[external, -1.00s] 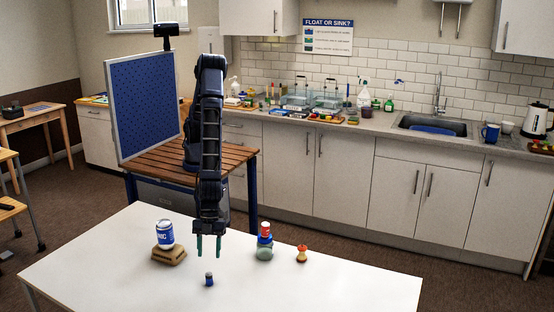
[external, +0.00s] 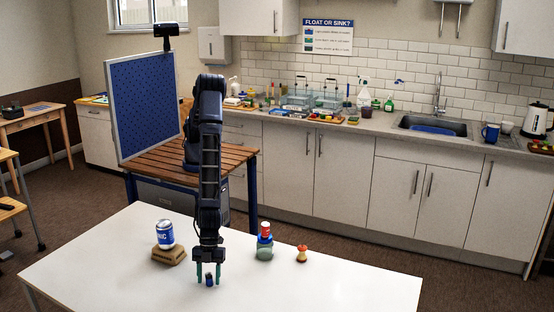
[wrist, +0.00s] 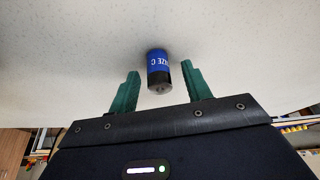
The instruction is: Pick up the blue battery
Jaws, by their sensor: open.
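The blue battery (external: 209,280) stands upright on the white table (external: 300,285). It has a blue label and a dark end, and it also shows in the wrist view (wrist: 158,68), just beyond and between the fingers. My gripper (external: 208,276) is low over the table with its green fingers on either side of the battery. The fingers are open and apart from it. In the wrist view my gripper (wrist: 160,90) has a clear gap between each fingertip and the battery.
A blue and white can (external: 165,234) stands on a brown block (external: 169,255) to the left. A jar (external: 264,250) with a red and white item (external: 265,230) above it and an apple core (external: 302,254) stand to the right. The table's front is clear.

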